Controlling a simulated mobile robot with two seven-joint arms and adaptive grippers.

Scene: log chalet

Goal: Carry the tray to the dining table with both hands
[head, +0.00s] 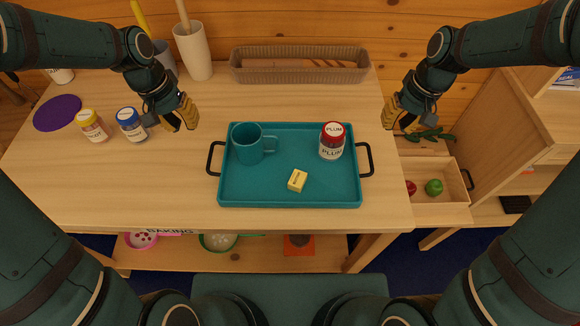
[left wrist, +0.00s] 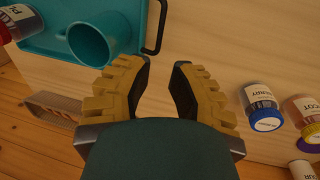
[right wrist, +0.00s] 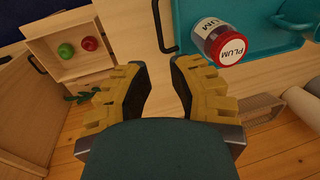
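The teal tray (head: 290,196) lies on the wooden table, with a black handle at each short end. On it stand a teal mug (head: 248,146) and a red-lidded plum jar (head: 331,142), and a small yellow block (head: 297,180) lies near its middle. My left gripper (head: 182,116) is open and empty, above the table to the left of the tray's left handle (head: 213,158). My right gripper (head: 398,116) is open and empty, up and to the right of the right handle (head: 368,160). The wrist views show both pairs of fingers apart with nothing between them.
A blue-lidded jar (head: 131,124), another jar (head: 92,125) and a purple disc (head: 57,112) are at the left. A woven basket (head: 300,65) and a white cylinder (head: 193,50) stand behind. At right, an open drawer (head: 440,200) holds a red and a green fruit.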

